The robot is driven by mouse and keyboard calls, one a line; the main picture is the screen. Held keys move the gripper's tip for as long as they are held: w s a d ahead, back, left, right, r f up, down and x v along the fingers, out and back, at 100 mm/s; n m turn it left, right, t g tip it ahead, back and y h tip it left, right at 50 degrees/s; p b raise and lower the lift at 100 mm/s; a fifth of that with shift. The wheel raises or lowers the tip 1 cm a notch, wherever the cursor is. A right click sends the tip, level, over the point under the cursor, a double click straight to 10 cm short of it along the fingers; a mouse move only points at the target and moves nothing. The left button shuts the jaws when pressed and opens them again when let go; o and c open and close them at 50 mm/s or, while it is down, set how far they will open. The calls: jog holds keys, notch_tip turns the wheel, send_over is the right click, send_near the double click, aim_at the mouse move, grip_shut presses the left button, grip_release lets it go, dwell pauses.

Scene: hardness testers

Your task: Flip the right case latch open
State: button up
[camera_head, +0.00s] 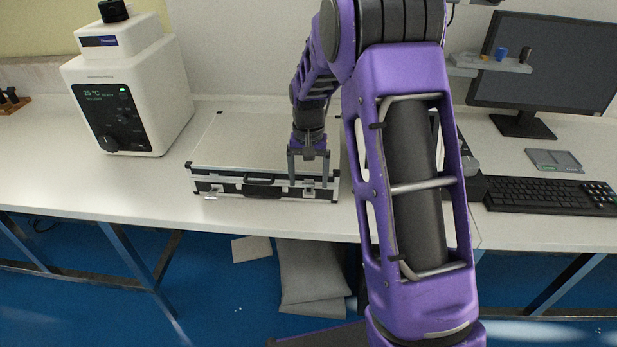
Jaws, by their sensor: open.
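A silver case (235,145) with black edges lies closed on the white bench, its front side with a black handle (259,181) facing me. The left latch (210,193) shows at the front left and seems to stick out from the case. The right latch (309,184) is on the front right, small and partly hidden by my gripper. My gripper (308,184) points down at the case's front right edge, its two fingers apart on either side of the right latch. I cannot tell whether a finger touches it.
A white tester (128,95) with a lit display stands left of the case. A keyboard (545,196), a monitor (545,60) and a small grey tray (554,160) are at the right. My purple arm hides the bench right of the case. Bench (90,180) is clear at front left.

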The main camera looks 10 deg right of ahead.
grip_shut()
dwell(0.3)
